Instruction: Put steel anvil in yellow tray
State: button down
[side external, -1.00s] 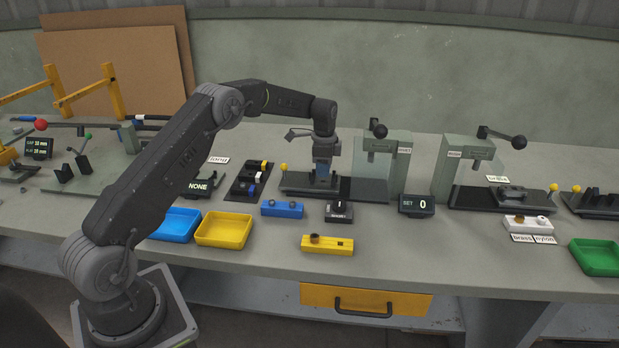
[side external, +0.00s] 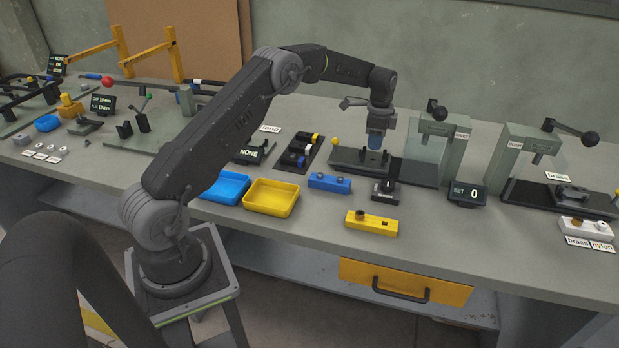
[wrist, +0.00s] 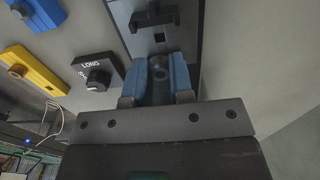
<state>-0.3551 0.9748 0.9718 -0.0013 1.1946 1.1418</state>
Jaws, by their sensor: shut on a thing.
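My gripper (side external: 376,142) hangs just above the dark slide plate (side external: 345,158) of the left green-grey press. In the wrist view its blue fingers (wrist: 160,78) are shut on a small grey metal piece with a round hole, which looks like the steel anvil (wrist: 159,73). In the side view the fingers hide the piece. The yellow tray (side external: 270,198) is empty and lies on the bench to the left of my gripper, nearer the front edge.
A blue tray (side external: 221,187) touches or nearly touches the yellow tray's left side. A blue block (side external: 329,182), a black selector (side external: 385,191) and a yellow block (side external: 371,223) stand to its right. The press (side external: 440,145) rises close to my gripper's right.

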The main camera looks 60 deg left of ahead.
dwell(0.6)
jog(key=s+a+r, duration=0.1)
jog(key=s, duration=0.1)
jog(key=s+a, duration=0.1)
jog(key=s, duration=0.2)
jog(key=s+a+r, duration=0.1)
jog(key=s, duration=0.2)
jog(key=shift+r, duration=0.3)
jog(key=s+r, duration=0.1)
jog(key=s, duration=0.7)
send_over(272, 201)
jog(key=f, duration=0.1)
jog(key=shift+f, duration=3.55)
jog(key=shift+f, duration=0.6)
jog(key=c, duration=0.9)
grip_release()
